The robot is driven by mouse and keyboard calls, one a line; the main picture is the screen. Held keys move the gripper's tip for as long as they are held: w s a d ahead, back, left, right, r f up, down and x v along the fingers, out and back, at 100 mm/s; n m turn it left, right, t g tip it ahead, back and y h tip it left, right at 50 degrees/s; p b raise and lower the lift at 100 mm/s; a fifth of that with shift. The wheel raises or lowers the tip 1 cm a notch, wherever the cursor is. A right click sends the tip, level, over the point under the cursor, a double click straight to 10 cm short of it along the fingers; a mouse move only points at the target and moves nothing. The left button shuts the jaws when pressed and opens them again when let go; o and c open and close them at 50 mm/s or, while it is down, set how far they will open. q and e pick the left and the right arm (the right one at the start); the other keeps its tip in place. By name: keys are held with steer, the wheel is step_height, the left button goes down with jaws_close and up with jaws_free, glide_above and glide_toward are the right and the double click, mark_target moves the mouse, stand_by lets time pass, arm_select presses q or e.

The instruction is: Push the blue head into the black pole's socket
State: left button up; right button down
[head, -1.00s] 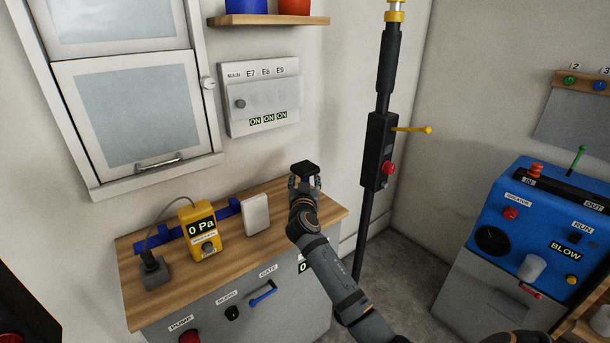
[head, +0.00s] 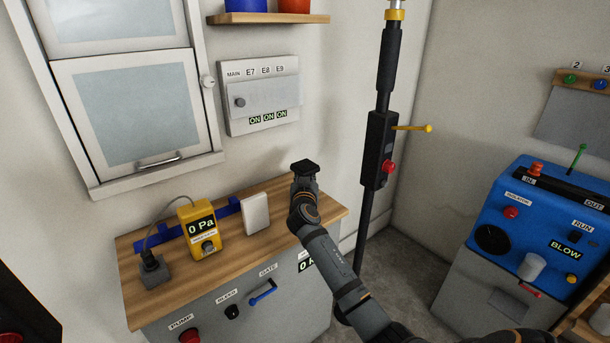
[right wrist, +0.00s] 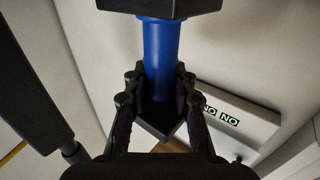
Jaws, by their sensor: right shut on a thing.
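The blue head shows in the right wrist view as a blue cylinder (right wrist: 161,60) between a black block at the top and a black lower end. My right gripper (right wrist: 158,92) is shut on the blue cylinder, with a finger on each side. In the head view the gripper (head: 303,188) is above the wooden bench, and the head's black block (head: 304,167) shows at its tip. The black pole (head: 385,62) stands upright to the right, apart from the gripper. I cannot make out its socket. My left gripper is not in view.
The pole carries a black box (head: 377,150) with a yellow lever and red knob. The wooden bench (head: 293,200) holds a yellow gauge (head: 200,228) and a white block (head: 256,214). A switch panel (head: 262,96) is on the wall. A blue machine (head: 540,230) stands right.

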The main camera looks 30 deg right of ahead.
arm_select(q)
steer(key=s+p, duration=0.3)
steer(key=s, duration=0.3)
arm_select(e)
step_height(320, 180, up, 28)
